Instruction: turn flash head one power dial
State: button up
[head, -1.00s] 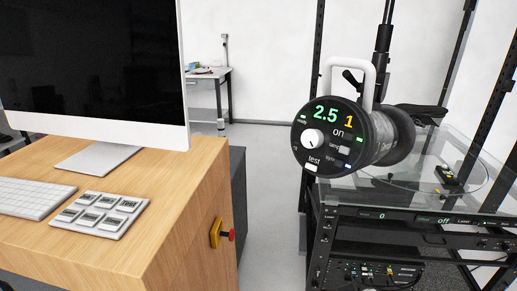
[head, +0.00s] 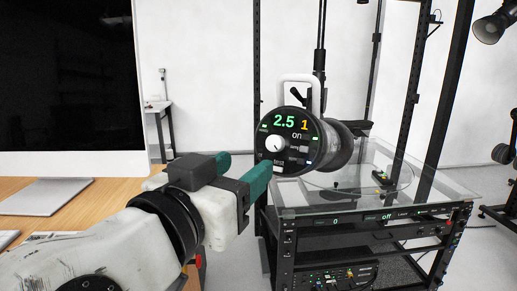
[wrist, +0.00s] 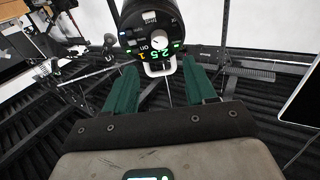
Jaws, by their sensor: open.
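Flash head one (head: 298,140) is a black cylinder with a round control face, showing a green 2.5 and a yellow 1. Its power dial (head: 275,144) is a white round knob at the left of that face. My gripper (head: 243,168), with green fingers, is open and empty, to the lower left of the face and apart from the dial. In the wrist view the flash head (wrist: 150,22) appears upside down beyond the open fingers (wrist: 160,70), and the dial (wrist: 160,37) lies roughly between their lines.
The flash head hangs on a black pole above a glass-topped black rack (head: 350,225) with a turntable. A wooden desk (head: 95,205) with a large monitor (head: 70,85) stands at the left. Another lamp (head: 495,24) hangs at the upper right.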

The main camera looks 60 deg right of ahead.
aim_at(273, 145)
jog(key=d, duration=0.3)
jog(key=d+p, duration=0.1)
jog(key=d, duration=0.2)
jog(key=w+d+p, duration=0.1)
jog(key=d, duration=0.2)
jog(key=shift+d, duration=0.1)
grip_shut()
